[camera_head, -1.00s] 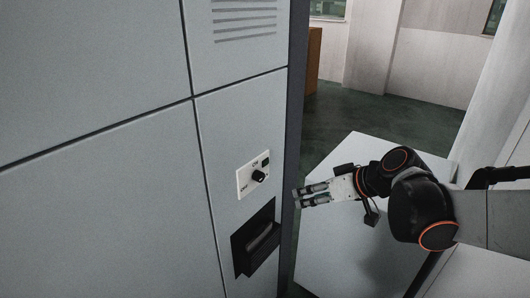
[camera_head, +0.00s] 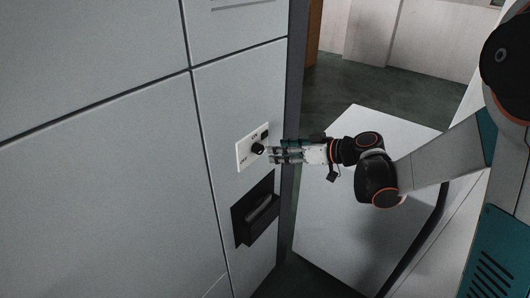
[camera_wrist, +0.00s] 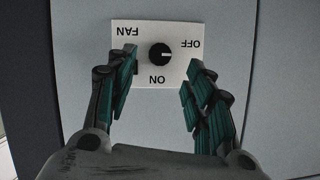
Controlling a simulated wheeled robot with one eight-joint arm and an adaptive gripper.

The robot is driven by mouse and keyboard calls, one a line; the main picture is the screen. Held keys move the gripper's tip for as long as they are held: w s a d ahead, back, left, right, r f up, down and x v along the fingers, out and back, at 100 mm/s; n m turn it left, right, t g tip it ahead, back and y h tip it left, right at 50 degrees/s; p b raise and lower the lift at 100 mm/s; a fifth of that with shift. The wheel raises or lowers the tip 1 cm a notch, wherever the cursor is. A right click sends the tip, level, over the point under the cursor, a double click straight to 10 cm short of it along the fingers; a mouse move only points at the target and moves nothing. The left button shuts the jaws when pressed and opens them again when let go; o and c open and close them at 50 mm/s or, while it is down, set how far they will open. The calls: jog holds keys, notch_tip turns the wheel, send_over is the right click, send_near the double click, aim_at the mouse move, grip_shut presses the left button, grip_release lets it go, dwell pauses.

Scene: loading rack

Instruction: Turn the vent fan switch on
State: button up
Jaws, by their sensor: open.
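The vent fan switch is a black round knob (camera_wrist: 160,54) on a white plate (camera_wrist: 150,78). In the wrist view the plate appears upside down, with FAN at upper left, OFF at right and ON below the knob. The knob's pale mark points right, close to OFF. In the head view the knob (camera_head: 258,149) sits on the plate (camera_head: 243,154) on the grey panel. My gripper (camera_wrist: 162,68) is open, its fingers spread either side of the knob. In the head view my gripper (camera_head: 271,151) is right beside the knob; contact cannot be told.
A dark recessed handle (camera_head: 256,218) is in the panel just below the plate. A small dark square (camera_head: 265,135) is on the plate's upper right. The panel's dark edge (camera_head: 293,110) is close by. A pale flat surface (camera_head: 340,235) lies under my arm.

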aim_at(262, 150)
jog(key=b+x, duration=0.1)
jog(key=x, duration=0.6)
jog(key=c, duration=1.1)
